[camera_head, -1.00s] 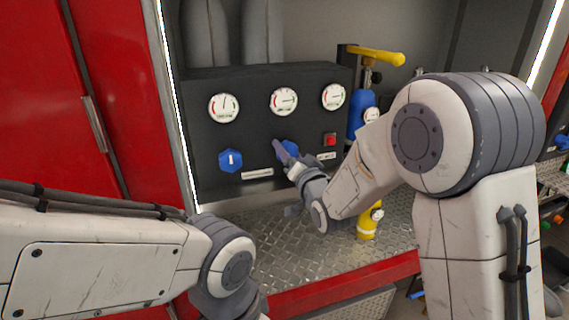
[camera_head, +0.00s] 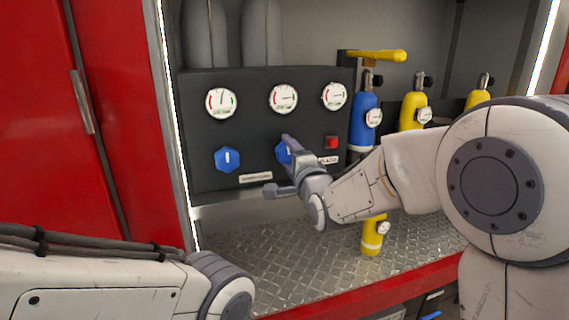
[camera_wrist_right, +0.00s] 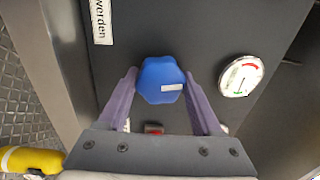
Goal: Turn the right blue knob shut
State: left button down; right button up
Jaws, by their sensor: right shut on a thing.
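The right blue knob (camera_head: 282,153) is on the black panel, partly hidden by my right gripper (camera_head: 284,154) in the head view. In the right wrist view the knob (camera_wrist_right: 161,80) sits between the two purple fingers of the right gripper (camera_wrist_right: 163,88), which is shut on it. The white mark on the knob lies nearly level in that view. The left blue knob (camera_head: 227,159) stands free, its white mark upright. My left arm shows at the lower left of the head view; its gripper is out of view.
The black panel (camera_head: 205,130) carries gauges (camera_head: 283,98) above the knobs and a red button (camera_head: 331,142) to the right. A blue cylinder (camera_head: 364,115) and yellow cylinders (camera_head: 414,110) stand right of it. A metal tread-plate shelf (camera_head: 290,257) lies below.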

jog(key=shift+s+a+f+m+b, duration=0.1)
jog(key=shift+a+m+b, duration=0.05)
jog(key=shift+m+b, duration=0.65)
jog(key=shift+m, duration=0.3)
jog(key=o, duration=1.3)
jog(key=shift+o, duration=0.2)
jog(key=v, duration=1)
jog(key=shift+s+b, duration=0.2)
jog(key=shift+b, duration=0.1)
